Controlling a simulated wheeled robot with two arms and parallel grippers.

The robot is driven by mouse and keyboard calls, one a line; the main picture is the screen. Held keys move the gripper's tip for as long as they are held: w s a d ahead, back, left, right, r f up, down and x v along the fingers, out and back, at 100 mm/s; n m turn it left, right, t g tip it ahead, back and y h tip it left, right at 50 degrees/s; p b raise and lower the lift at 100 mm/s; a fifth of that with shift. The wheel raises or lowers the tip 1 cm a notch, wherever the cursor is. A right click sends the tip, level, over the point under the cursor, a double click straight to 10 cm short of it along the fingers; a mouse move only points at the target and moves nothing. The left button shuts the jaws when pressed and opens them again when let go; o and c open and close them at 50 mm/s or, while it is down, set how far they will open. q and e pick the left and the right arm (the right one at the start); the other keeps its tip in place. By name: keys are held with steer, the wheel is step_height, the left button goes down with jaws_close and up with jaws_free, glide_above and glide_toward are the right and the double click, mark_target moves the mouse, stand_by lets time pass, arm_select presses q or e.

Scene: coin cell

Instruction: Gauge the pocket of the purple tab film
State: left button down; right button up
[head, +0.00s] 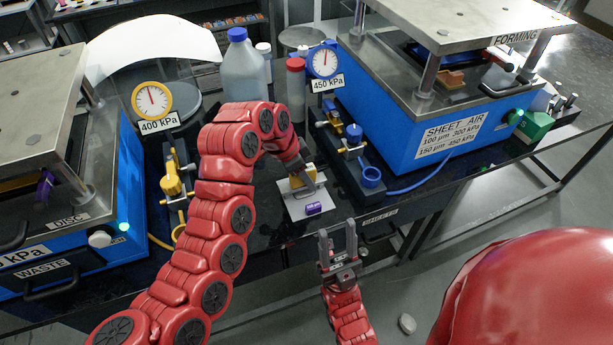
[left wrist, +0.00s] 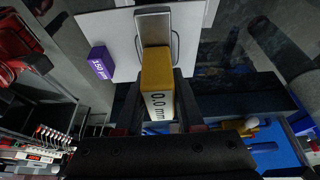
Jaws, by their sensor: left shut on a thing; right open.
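The pale sheet (head: 298,204) with the purple tab (head: 313,208) lies on the dark bench in the middle. In the left wrist view the purple tab (left wrist: 101,62) bears white print that looks like 150, at the sheet's left side. My left gripper (head: 303,176) is shut on a yellow gauge (left wrist: 157,72) with a grey metal foot. The gauge's readout shows 0.0 mm, and its foot is over the sheet; whether it touches is unclear. My right gripper (head: 337,240) is open and empty, in front of the sheet.
A blue forming press (head: 440,128) stands at the right, another blue press (head: 85,215) at the left. Gauge dials (head: 152,100) and (head: 324,61) read over 400 kPa and 450 kPa labels. A valve block (head: 350,150) stands right of the sheet, bottles (head: 243,70) behind.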

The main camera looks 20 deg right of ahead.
arm_select(q)
steer(key=shift+f+b, duration=0.1)
steer(key=shift+b, duration=0.4)
stand_by(0.3)
steer(key=shift+c, duration=2.2)
jaws_free()
steer(key=shift+r+p, duration=0.95)
steer(key=shift+r, duration=1.45)
steer(key=shift+r+p, duration=0.65)
steer(key=shift+r, duration=0.5)
